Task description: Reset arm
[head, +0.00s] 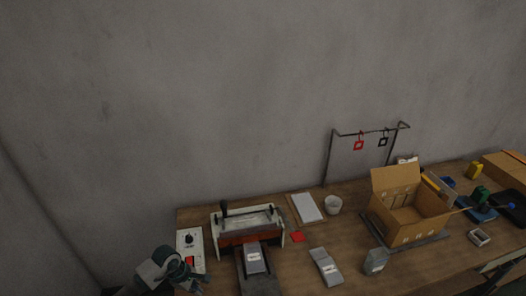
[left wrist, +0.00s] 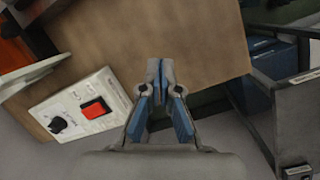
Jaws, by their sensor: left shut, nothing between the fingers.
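My left gripper (head: 199,284) is at the front left of the wooden table in the head view, beside the white control box. In the left wrist view the left gripper (left wrist: 160,70) is shut, with its fingertips together and nothing between them, over the table edge. The control box (head: 190,248) has a black knob and a red switch; it also shows in the left wrist view (left wrist: 82,112). My right gripper is not in view.
A boarding press (head: 247,222) stands right of the control box. A metal rack (head: 329,160) holds red and black tags. A grey cabinet (left wrist: 290,115) stands beside the table.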

